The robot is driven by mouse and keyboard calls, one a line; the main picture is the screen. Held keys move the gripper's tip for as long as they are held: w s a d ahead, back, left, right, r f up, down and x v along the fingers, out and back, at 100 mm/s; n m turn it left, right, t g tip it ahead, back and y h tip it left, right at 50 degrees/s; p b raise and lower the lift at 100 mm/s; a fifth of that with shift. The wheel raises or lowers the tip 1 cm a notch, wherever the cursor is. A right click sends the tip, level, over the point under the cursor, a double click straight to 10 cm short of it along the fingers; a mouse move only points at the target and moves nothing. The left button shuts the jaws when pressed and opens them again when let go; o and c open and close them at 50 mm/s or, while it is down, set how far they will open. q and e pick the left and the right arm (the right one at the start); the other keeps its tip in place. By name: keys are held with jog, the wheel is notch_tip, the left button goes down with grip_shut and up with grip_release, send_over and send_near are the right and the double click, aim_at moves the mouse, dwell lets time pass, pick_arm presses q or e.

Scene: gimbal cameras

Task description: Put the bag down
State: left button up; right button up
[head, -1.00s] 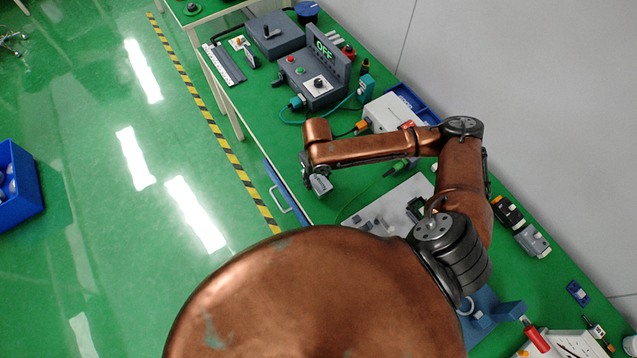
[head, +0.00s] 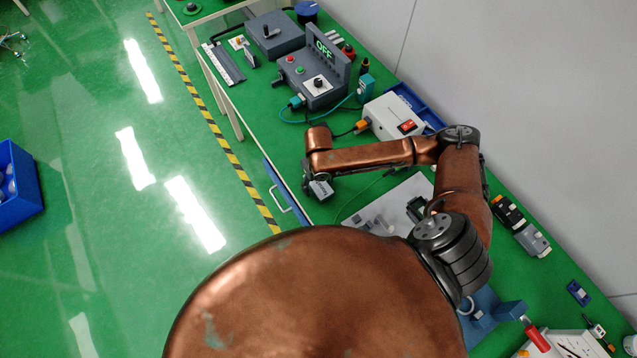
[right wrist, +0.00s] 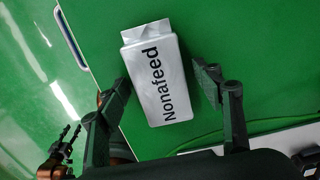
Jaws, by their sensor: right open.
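The bag is a pale grey block-shaped pack with "Nonafeed" printed on it and a folded end; it shows in the right wrist view (right wrist: 157,85) over the green bench top. My right gripper (right wrist: 162,92) is open, one finger on each side of the bag, with a clear gap at the right finger; the left finger is close to the bag's side. In the head view, the bag (head: 321,189) is a small grey shape below the right wrist, near the bench's front edge. Dark jointed fingers at the lower left of the wrist view look like my left gripper (right wrist: 66,142); their opening is unclear.
A drawer handle (head: 280,199) is on the bench front. A light grey plate (head: 395,205) with small parts lies right of the bag. A white box with a red switch (head: 395,120) and a control box reading OFF (head: 315,80) stand behind. Green bench around the bag is clear.

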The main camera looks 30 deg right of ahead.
aim_at(318, 184)
notch_tip(318, 184, up, 12)
jog(key=p, duration=0.1)
jog(key=shift+r, duration=0.15)
dwell(0.4)
jog(key=shift+c, duration=0.7)
